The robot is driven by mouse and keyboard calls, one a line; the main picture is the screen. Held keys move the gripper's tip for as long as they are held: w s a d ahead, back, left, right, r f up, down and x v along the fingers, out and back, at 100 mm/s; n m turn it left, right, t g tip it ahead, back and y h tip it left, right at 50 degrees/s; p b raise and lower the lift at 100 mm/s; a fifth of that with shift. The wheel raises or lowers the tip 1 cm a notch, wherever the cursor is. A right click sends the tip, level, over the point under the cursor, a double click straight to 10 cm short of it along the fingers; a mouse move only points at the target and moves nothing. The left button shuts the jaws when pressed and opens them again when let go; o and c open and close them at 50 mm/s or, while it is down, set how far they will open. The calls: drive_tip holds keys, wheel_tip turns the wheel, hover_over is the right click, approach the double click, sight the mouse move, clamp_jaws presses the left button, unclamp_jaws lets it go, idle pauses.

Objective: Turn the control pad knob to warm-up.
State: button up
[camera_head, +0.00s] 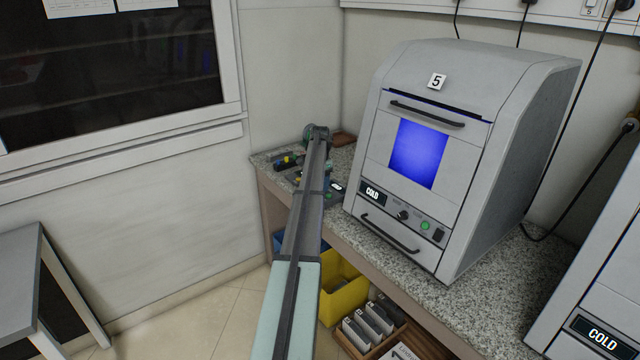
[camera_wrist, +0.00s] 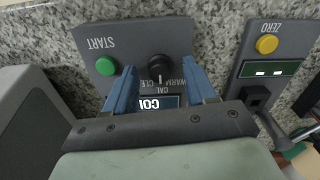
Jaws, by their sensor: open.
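The control pad (camera_wrist: 130,45) is a grey panel with a green START button (camera_wrist: 106,66), upside down in the wrist view. Its black knob (camera_wrist: 159,68) has a pale mark pointing down in the picture, toward the CAL label, between CLE and WARM. A small display reading COL (camera_wrist: 152,102) is partly hidden by my gripper. My gripper (camera_wrist: 158,62) is open, with one blue finger on each side of the knob. I cannot tell whether they touch it. In the head view, the pad (camera_head: 335,194) lies beside my arm and its knob is hidden.
A second pad with a yellow ZERO button (camera_wrist: 267,45) lies right of the control pad. A grey oven marked 5 (camera_head: 470,100), with a COLD display, stands close beside the pads on the granite counter (camera_head: 415,260). A yellow bin (camera_head: 345,292) is below.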

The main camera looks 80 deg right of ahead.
drive_tip(key=shift+f, duration=0.1)
clamp_jaws()
idle(0.6)
drive_tip(key=shift+n, duration=0.3)
drive_tip(key=n, duration=0.5)
drive_tip(key=shift+n, duration=0.3)
drive_tip(key=n, duration=0.5)
drive_tip(key=shift+n, duration=0.3)
unclamp_jaws()
